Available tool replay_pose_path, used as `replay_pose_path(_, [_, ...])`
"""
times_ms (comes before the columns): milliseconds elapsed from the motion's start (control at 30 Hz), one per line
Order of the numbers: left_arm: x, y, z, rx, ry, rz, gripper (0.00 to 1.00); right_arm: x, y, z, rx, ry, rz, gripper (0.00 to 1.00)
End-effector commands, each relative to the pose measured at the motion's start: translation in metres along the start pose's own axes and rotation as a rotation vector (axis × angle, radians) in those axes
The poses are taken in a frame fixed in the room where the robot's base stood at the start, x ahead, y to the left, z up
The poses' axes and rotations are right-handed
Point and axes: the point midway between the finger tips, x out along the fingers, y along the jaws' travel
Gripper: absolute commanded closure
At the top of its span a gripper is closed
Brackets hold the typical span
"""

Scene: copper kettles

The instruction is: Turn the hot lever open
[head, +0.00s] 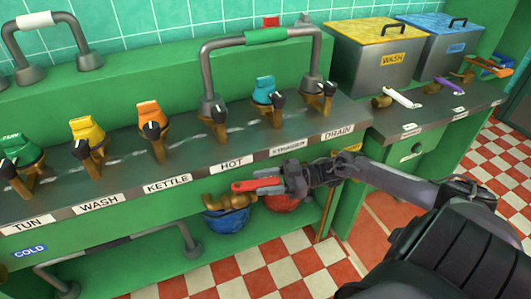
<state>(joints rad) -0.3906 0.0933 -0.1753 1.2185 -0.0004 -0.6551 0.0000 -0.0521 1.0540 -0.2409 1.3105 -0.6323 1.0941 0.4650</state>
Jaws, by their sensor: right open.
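The hot lever (243,186) is a red handle on a brass tap (232,201), below the counter edge under the HOT label (233,163). It lies nearly level and points right, toward my right gripper. My right gripper (266,181) comes in from the right and is open. Its dark fingers are at the free end of the red lever, which appears to lie between them. I cannot tell whether they touch it. The gripper partly hides that end of the lever. My left gripper is not in view.
Several coloured knobs stand on the counter (190,153), with a green-sleeved grey handle (266,36) behind. A blue bowl (226,221) and a red bowl (281,203) sit below the tap. Lidded metal bins (378,70) stand back right. A grey rail (120,247) runs low left.

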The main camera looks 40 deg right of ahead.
Motion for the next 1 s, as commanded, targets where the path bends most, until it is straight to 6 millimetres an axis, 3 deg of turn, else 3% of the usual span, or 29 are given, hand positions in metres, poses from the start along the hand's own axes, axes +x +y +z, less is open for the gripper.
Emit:
replay_pose_path(67, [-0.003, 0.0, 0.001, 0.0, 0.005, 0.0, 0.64, 0.0, 0.0, -0.01, -0.001, 0.0, 0.0, 0.53])
replay_pose_path(167, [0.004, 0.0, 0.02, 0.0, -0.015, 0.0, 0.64, 0.0, 0.0, -0.027, -0.002, 0.0, -0.001, 0.53])
replay_pose_path(700, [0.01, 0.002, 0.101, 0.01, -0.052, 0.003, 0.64, 0.0, 0.0, -0.156, -0.001, 0.0, -0.001, 0.53])
replay_pose_path(1000, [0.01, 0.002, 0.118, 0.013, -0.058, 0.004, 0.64, 0.0, 0.0, -0.194, 0.0, -0.001, 0.0, 0.53])
